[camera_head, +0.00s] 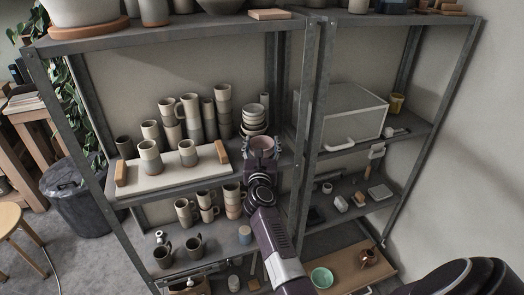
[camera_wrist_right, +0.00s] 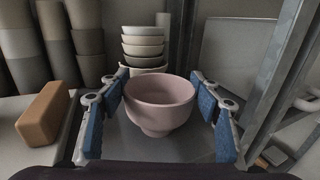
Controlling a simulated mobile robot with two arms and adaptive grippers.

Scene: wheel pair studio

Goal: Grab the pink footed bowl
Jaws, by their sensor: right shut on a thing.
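The pink footed bowl (camera_wrist_right: 160,103) stands upright between the two blue-padded fingers of my right gripper (camera_wrist_right: 168,112) in the right wrist view. The fingers are closed in on both sides of it, and its foot shows below. In the head view the bowl (camera_head: 262,143) is small at the right end of the middle shelf of the left rack. My right gripper (camera_head: 262,156) reaches it from the front and hides its lower part. Whether the foot touches the shelf is hard to tell. My left gripper is not in view.
A stack of bowls (camera_wrist_right: 143,48) stands close behind the pink bowl. Several tall cups (camera_head: 190,115) stand to the left. A white board with wooden ends (camera_head: 163,172) holds two cups. A grey rack post (camera_head: 306,90) rises close on the right.

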